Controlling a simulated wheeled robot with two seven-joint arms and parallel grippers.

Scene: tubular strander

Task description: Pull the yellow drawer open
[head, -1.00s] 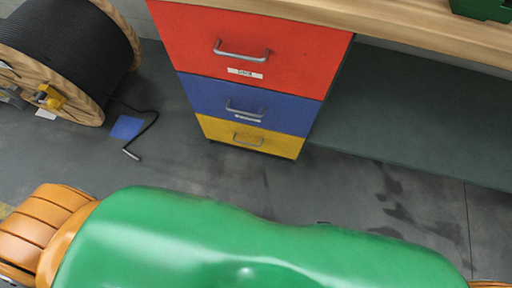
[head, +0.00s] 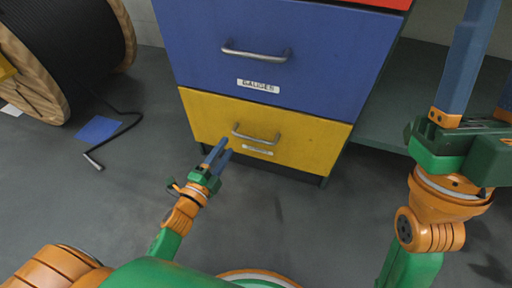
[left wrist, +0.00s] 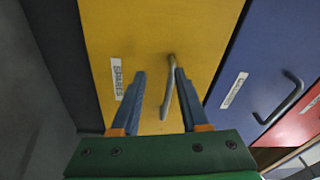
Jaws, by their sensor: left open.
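The yellow drawer (head: 300,143) is the lowest drawer of the cabinet, and its front looks flush with the blue one above. Its grey bar handle (head: 256,136) sits above a white label. My left gripper (head: 220,146) is open just in front of the yellow front, near the left end of the handle. In the left wrist view the yellow drawer (left wrist: 150,25) fills the middle. The handle (left wrist: 169,95) shows between the fingers of my left gripper (left wrist: 160,72), close to the right finger. My right gripper (head: 490,55) is raised at the right, its fingers apart and empty.
The blue drawer (head: 310,45) with its own handle (head: 256,53) is directly above. A black cable reel (head: 65,45) stands at the left, with a loose cable end and a blue sheet (head: 98,129) on the floor. The floor before the cabinet is clear.

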